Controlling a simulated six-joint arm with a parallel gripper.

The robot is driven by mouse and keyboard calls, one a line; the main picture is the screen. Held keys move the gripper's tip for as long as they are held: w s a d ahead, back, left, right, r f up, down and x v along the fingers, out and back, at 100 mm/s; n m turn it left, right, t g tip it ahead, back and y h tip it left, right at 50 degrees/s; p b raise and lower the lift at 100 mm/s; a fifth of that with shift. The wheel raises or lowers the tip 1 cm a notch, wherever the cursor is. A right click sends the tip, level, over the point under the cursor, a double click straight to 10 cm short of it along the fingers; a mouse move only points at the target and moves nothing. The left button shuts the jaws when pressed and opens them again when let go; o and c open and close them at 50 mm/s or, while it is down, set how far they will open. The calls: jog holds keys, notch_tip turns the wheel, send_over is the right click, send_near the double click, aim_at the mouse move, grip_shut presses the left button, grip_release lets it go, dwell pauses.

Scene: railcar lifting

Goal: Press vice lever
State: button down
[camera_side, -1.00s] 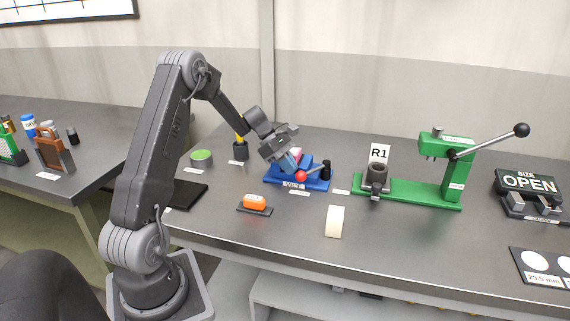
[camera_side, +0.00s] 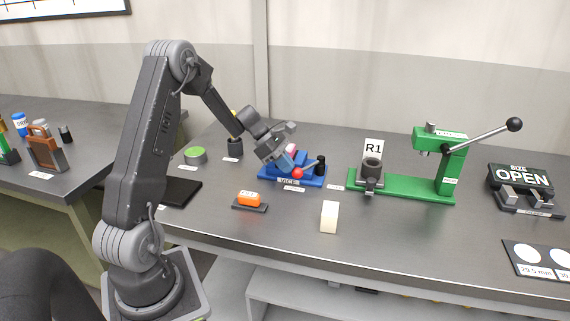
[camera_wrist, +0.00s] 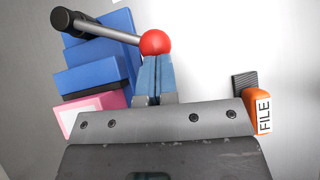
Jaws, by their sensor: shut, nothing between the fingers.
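The blue vice (camera_side: 311,181) stands on the bench in the side view, and it also shows at the upper left in the wrist view (camera_wrist: 88,78). Its lever has a red ball (camera_side: 297,173) at the near end, and the ball is large in the wrist view (camera_wrist: 155,42). The lever rod runs from the ball to a black pivot (camera_wrist: 62,19). My gripper (camera_wrist: 152,60) is shut, with its blue fingertips just at the red ball; whether they touch it I cannot tell. A pink piece (camera_wrist: 95,104) sits at the vice, partly hidden by my gripper.
An orange file (camera_side: 248,198) lies on a dark pad in front of the vice. A cream block (camera_side: 329,217) stands nearby. A green press (camera_side: 450,170) with a long lever and an R1 sign (camera_side: 374,149) are to the right. A green-topped tin (camera_side: 196,154) is at left.

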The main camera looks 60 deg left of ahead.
jog(key=shift+d+n+y, duration=0.3)
jog(key=shift+d+n, duration=0.2)
jog(key=shift+d, duration=0.2)
jog(key=d+n+t+y, duration=0.1)
jog(key=d, duration=0.1)
jog(key=w+d+n+t, duration=0.1)
jog(key=n, duration=0.1)
jog(key=shift+d+y, duration=0.4)
jog(key=w+d, duration=0.1)
jog(key=d, duration=0.1)
jog(key=w+d, duration=0.2)
jog(key=shift+w+d, duration=0.2)
jog(key=shift+w, duration=0.05)
jog(key=shift+w+d, duration=0.45)
jog(key=shift+w, duration=0.3)
jog(key=shift+w+d, duration=0.4)
jog(key=shift+w, duration=0.35)
jog(key=s, duration=0.1)
jog(key=s+r, duration=0.1)
jog(key=s, duration=0.2)
jog(key=shift+s+d+r, duration=0.2)
jog(key=shift+d, duration=0.2)
jog(key=s+d+r, duration=0.1)
jog(key=s+r, duration=0.5)
jog(key=r, duration=0.1)
